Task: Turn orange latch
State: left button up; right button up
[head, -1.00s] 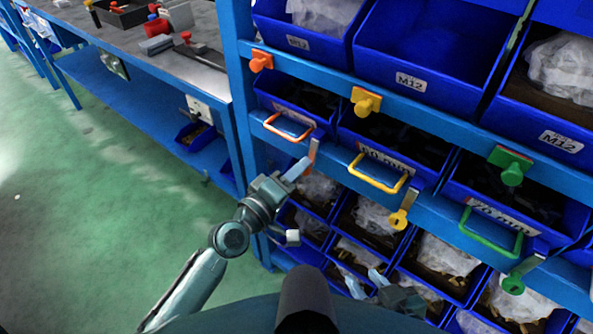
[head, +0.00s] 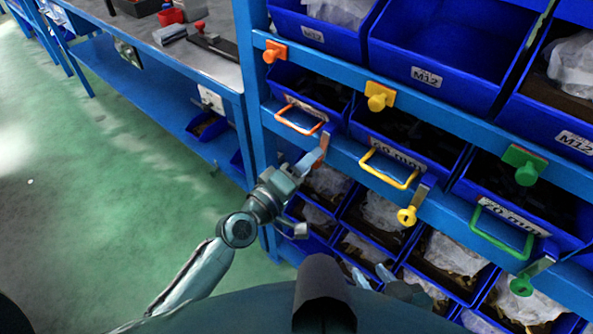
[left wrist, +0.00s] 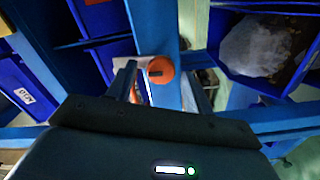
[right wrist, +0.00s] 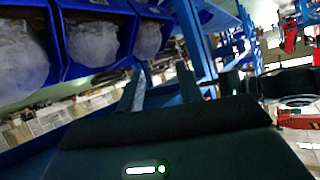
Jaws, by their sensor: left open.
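The orange latch (head: 322,149) is on the blue shelf rail, just right of the orange drawer handle (head: 302,121). In the left wrist view, the round orange latch piece (left wrist: 161,69) shows a dark slot and lies between the fingertips. My left gripper (head: 304,196) is open at the latch; its upper finger overlaps the latch in the head view and hides part of it. Whether a finger touches it I cannot tell. My right gripper (head: 374,275) is low in front of the lower bins, open and empty, with both fingers apart in the right wrist view (right wrist: 163,90).
A yellow latch (head: 407,215) and a green latch (head: 521,285) are further right on the rail. An orange knob (head: 275,50) and yellow knob (head: 379,96) are above. Blue bins fill the rack. A workbench (head: 190,58) stands left; the green floor is clear.

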pick_arm(q)
jog(key=b+v, duration=0.1)
jog(key=v, duration=1.2)
